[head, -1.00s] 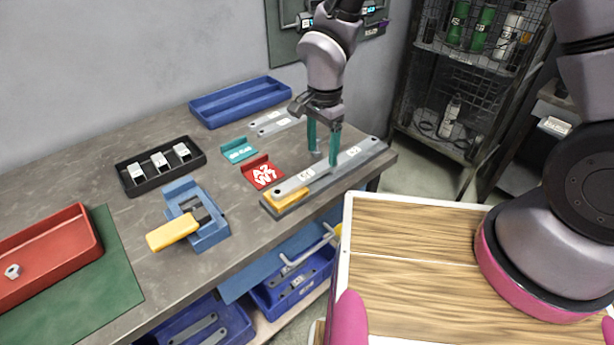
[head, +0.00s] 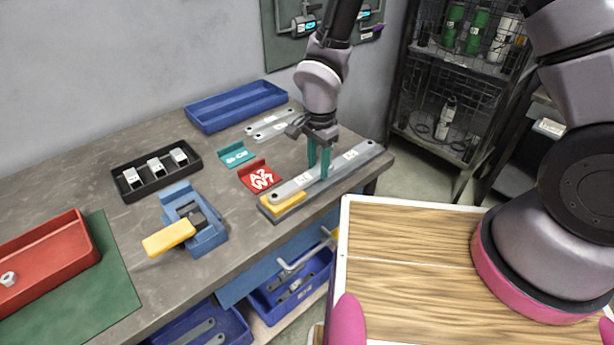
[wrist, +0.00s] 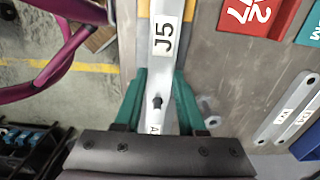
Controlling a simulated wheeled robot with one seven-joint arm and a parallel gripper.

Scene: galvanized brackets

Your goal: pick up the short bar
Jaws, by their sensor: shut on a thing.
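A pale galvanized bar (head: 290,188) lies along a dark grey base (head: 284,216) near the bench's front right edge, its near end over a yellow block (head: 287,204). White labels sit along it; I cannot tell whether it is one bar or two overlapping. In the wrist view the bar (wrist: 165,65) shows a J5 label, a dark pin or hole and a second label closer to my gripper. My gripper (head: 318,171) points down with its teal fingers shut on the bar's sides, also seen in the wrist view (wrist: 160,80). Two other pale bars (head: 270,126) lie at the back.
A red tag (head: 259,177) and a teal tag (head: 237,155) stand left of the base. Further left are a blue vise (head: 207,237) with a yellow handle, a black tray (head: 130,190) and a red tray (head: 45,262). A blue tray (head: 215,120) is behind.

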